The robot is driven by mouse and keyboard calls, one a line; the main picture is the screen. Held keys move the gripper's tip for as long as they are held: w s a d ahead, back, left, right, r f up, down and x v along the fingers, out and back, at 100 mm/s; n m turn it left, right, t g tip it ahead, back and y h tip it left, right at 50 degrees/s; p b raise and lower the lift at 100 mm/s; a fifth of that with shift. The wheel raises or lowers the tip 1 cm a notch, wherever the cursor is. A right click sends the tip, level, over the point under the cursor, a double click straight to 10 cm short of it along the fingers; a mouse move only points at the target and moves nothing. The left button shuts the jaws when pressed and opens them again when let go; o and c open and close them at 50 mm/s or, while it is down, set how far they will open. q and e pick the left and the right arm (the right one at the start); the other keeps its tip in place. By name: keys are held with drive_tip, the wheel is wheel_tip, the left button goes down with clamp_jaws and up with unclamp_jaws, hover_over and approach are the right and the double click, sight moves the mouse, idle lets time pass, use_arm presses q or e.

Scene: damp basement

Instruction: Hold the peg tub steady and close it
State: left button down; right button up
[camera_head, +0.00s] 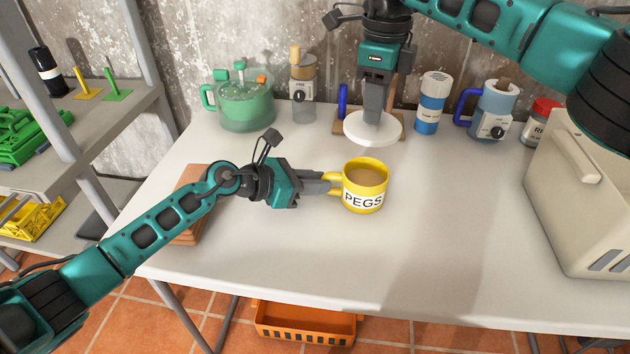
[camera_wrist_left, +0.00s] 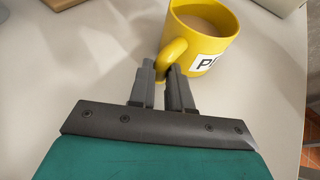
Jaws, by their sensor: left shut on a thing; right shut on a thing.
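The yellow peg tub (camera_head: 366,183) is a mug-shaped pot labelled PEGS, upright and uncovered on the white table. Its top shows a tan surface inside. My left gripper (camera_head: 333,183) is shut on its handle from the left; the left wrist view shows the tub (camera_wrist_left: 205,38) and the fingers (camera_wrist_left: 167,75) at the handle. My right gripper (camera_head: 374,118) points down and is shut on a round white lid (camera_head: 357,128), holding it behind and above the tub, apart from it. The lid's grasped part is hidden between the fingers.
A green pot (camera_head: 245,105), a grey jar (camera_head: 303,95), a blue bottle (camera_head: 428,110) and a blue-grey mug (camera_head: 490,112) stand along the back. A brown wooden block (camera_head: 190,222) lies left. A cream box (camera_head: 585,190) stands right. The table's front is clear.

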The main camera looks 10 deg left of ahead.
sight(373, 131)
drive_tip(key=shift+f, duration=0.15)
wheel_tip(373, 131, down, 5)
drive_tip(key=shift+f, duration=0.1)
idle(0.3)
drive_tip(key=shift+f, duration=1.5)
drive_tip(key=shift+f, duration=0.15)
drive_tip(key=shift+f, duration=0.4)
drive_tip(key=shift+f, duration=0.45)
drive_tip(key=o, duration=1.1)
